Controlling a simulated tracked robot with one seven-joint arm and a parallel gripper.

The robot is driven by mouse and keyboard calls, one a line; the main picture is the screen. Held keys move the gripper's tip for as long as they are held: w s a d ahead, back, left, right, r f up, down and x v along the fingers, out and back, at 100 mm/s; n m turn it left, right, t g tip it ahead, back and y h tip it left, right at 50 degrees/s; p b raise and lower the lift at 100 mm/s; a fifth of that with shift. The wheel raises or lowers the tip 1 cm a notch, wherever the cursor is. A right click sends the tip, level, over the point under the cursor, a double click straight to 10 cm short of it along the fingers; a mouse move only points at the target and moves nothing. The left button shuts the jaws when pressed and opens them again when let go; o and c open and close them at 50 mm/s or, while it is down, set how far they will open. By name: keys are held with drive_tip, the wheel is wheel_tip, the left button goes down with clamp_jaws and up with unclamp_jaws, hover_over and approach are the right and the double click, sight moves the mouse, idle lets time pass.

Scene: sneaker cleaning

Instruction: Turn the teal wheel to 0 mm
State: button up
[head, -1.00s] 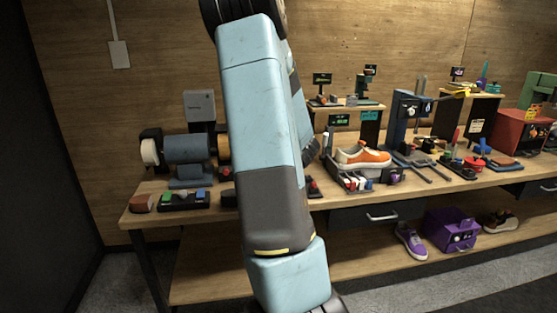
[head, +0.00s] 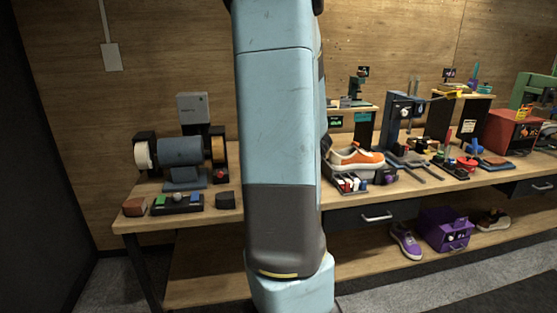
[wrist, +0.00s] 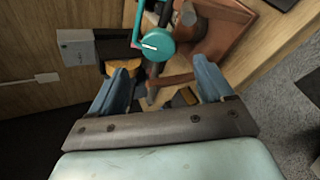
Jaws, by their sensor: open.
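The teal wheel (wrist: 152,44) shows in the upper middle of the wrist view, a round disc with a white mark on its face and a thin teal bar running up from it. A small red part sits at its left edge. My gripper (wrist: 158,68) is open and empty, with one blue-grey finger on each side. The wheel lies ahead of the fingertips, apart from them, roughly between their lines. I cannot make out the wheel in the head view, where my arm covers the middle of the bench. No scale reading is legible.
The bench holds several tools.

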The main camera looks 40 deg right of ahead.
drive_tip(key=v, duration=0.4)
drive_tip(key=shift+s, duration=0.15)
drive_tip(key=shift+a+r, duration=0.1)
idle(0.5)
drive_tip(key=a+r+m+g, duration=0.2)
drive_tip(key=a+r+m, duration=0.7)
drive_tip(key=a+m, duration=0.4)
drive_tip(key=s+a+m+g+y, duration=0.1)
drive_tip(key=s+a+m, duration=0.1)
drive_tip(key=s+a, duration=0.2)
drive_tip(key=s+a+r+m+g+y, duration=0.1)
drive_tip(key=s+a, duration=0.4)
drive_tip(key=a, duration=0.6)
drive_tip(key=s+a+m+g+y, duration=0.1)
drive_tip(key=s+a+m, duration=0.1)
drive_tip(key=s+a, duration=0.2)
drive_tip(key=a, duration=0.3)
drive_tip(key=shift+s+a+r+m+g+y, duration=0.25)
drive_tip(key=shift+s+r+m+g+y, duration=0.05)
drive_tip(key=shift+s+r+g+y, duration=0.1)
